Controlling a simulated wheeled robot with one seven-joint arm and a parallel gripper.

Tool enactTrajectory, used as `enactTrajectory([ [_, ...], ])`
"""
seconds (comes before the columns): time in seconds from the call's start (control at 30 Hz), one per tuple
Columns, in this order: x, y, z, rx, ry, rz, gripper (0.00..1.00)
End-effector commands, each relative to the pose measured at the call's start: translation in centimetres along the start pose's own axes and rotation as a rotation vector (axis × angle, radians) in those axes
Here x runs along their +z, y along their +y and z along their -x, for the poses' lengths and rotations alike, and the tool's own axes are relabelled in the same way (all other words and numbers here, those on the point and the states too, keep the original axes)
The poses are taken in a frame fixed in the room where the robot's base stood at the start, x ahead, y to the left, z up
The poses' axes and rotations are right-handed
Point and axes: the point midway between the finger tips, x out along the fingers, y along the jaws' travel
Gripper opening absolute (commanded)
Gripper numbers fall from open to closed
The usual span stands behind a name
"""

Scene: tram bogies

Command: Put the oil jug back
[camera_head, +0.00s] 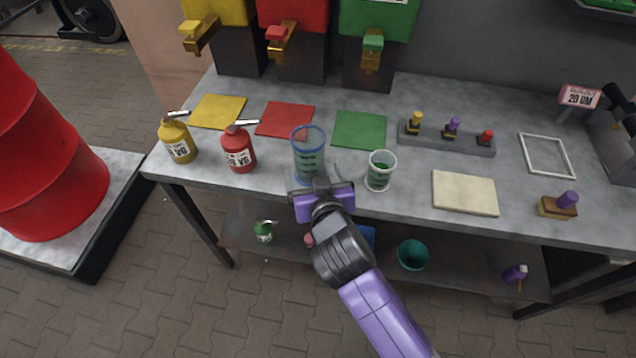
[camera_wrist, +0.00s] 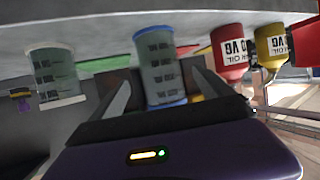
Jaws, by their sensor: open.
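A clear measuring jug (camera_head: 309,158) with a blue rim and dark level marks stands upright near the bench's front edge. My gripper (camera_head: 318,183) is open at its near side. In the wrist view, which is upside down, the jug (camera_wrist: 160,68) shows between the two spread fingers (camera_wrist: 163,78); I cannot tell whether they touch it. A red can (camera_head: 238,149) with an oil label and a yellow can (camera_head: 177,143) stand to its left. A green can (camera_head: 264,232) is on the lower shelf. Which vessel is the oil jug is not marked.
A beige pad (camera_head: 465,193) lies right. A red drum (camera_head: 45,160) stands left.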

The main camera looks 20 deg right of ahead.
Motion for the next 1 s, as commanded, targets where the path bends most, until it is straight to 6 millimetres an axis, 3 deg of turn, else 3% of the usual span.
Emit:
enactTrajectory([
  [0.23,0.1,0.0,3.6,-0.001,-0.001,-0.001,0.90],
  [0.67,0.3,0.1,4.6,-0.003,-0.003,0.001,0.90],
  [0.87,4.3,0.9,7.4,-0.068,-0.022,0.032,0.90],
  [1.0,8.1,2.0,11.8,-0.143,-0.025,0.056,0.90],
])
